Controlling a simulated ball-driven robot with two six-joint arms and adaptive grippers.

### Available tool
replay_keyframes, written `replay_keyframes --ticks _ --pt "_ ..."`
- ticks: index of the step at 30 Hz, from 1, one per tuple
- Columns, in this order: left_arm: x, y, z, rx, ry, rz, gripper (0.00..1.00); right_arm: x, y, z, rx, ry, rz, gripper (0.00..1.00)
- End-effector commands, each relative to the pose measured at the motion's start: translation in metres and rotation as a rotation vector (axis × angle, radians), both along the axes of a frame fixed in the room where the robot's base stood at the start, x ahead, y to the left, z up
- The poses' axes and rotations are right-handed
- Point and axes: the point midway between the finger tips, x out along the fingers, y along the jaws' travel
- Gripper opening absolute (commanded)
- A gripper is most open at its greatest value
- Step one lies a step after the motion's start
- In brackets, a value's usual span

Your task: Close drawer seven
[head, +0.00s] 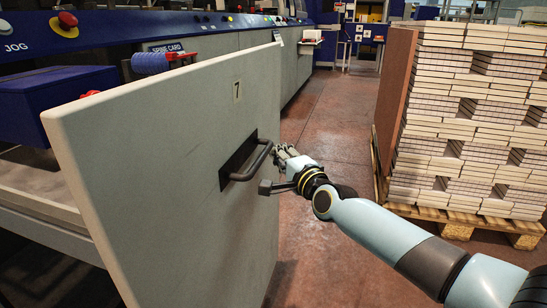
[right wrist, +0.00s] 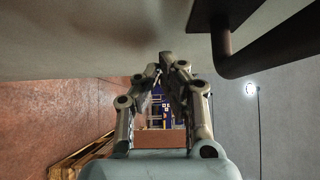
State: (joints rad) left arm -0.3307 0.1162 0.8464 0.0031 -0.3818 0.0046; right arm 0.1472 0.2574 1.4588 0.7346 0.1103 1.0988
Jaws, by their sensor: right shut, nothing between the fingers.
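Drawer seven (head: 150,200) is a tall cream front panel marked "7" (head: 237,91), standing out from the machine on the left, so it is open. Its dark bar handle (head: 262,160) is on the right half of the panel. My right gripper (head: 279,150) is shut and empty, just right of the handle near the panel's right edge. In the right wrist view the fingertips (right wrist: 168,58) meet close to the pale panel (right wrist: 90,35), with the handle (right wrist: 225,50) to their right. I cannot tell whether they touch the panel. My left gripper is out of view.
A pallet (head: 455,222) with stacked books (head: 470,130) stands on the right beside my right arm. The blue and grey machine (head: 215,43) runs along the left behind the drawer. The reddish floor (head: 335,110) between them is clear.

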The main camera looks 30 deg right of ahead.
Motion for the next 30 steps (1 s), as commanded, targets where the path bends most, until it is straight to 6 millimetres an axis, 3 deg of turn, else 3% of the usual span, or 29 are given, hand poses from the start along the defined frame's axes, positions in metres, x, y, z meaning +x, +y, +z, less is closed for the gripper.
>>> replay_keyframes --ticks 20,26,30 --pt "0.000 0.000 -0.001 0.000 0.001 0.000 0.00 0.012 0.011 -0.001 0.001 0.001 0.000 0.00" --pt "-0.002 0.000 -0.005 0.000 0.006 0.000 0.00 0.035 0.031 -0.001 0.003 0.002 0.002 0.00" --pt "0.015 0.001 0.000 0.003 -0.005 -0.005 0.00 0.060 0.053 -0.002 0.005 0.002 0.002 0.00"
